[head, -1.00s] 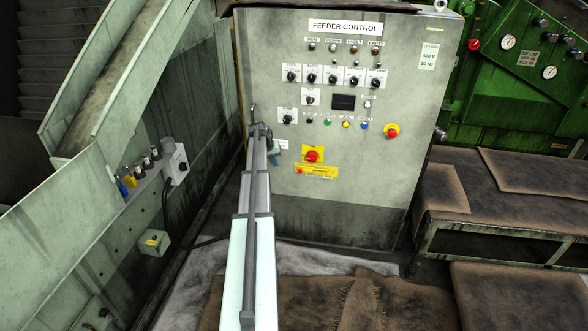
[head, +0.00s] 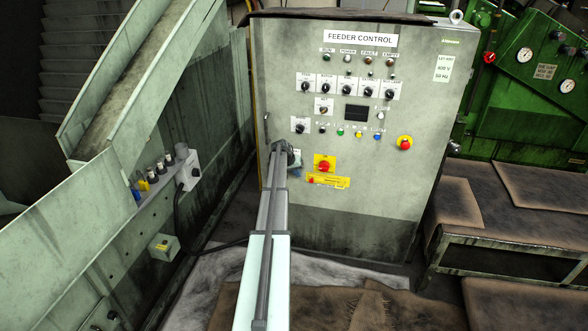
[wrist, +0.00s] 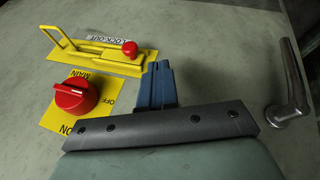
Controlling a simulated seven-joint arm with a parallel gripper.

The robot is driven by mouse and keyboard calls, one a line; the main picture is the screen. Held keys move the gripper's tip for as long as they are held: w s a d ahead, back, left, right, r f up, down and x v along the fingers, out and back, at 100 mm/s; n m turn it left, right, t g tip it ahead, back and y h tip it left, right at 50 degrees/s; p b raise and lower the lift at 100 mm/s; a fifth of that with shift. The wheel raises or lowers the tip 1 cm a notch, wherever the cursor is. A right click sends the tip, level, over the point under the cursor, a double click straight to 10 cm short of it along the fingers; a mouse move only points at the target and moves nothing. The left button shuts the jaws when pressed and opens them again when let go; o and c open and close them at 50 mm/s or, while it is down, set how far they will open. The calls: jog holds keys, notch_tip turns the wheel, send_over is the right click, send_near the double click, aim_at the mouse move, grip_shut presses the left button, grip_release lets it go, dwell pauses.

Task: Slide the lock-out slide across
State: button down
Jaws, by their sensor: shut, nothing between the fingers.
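The lock-out slide is a yellow bar with a red ball knob on a yellow plate (wrist: 103,60). Its red knob (wrist: 130,48) sits at the right end in the wrist view, with a yellow loop at the left end. In the head view the slide (head: 330,181) is low on the feeder control cabinet, under the red main switch (head: 324,165). My gripper (wrist: 158,66) is shut and empty, its blue fingers just below and right of the knob in the wrist view. I cannot tell whether they touch it. In the head view the fingers (head: 297,159) are left of the switch.
The red rotary main switch (wrist: 76,97) on its yellow plate is left of my fingers in the wrist view. A metal door handle (wrist: 288,90) stands out at the right. A grey conveyor frame (head: 110,235) is left of the cabinet (head: 385,190).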

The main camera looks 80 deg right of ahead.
jog(key=shift+s+d+f, duration=0.2)
jog(key=shift+s+f, duration=0.25)
jog(key=shift+s, duration=0.2)
jog(key=shift+s+d+f, duration=0.25)
jog(key=shift+s+f, duration=0.25)
jog(key=shift+s, duration=0.15)
jog(key=shift+s+d+f, duration=0.2)
jog(key=shift+s+f, duration=0.25)
jog(key=shift+s, duration=0.2)
jog(key=shift+s, duration=0.1)
jog(key=shift+s, duration=2.1)
send_near(315, 178)
jog(key=w+a+r, duration=0.3)
jog(key=a+r, duration=0.1)
jog(key=shift+w+r, duration=0.3)
jog(key=shift+a, duration=0.15)
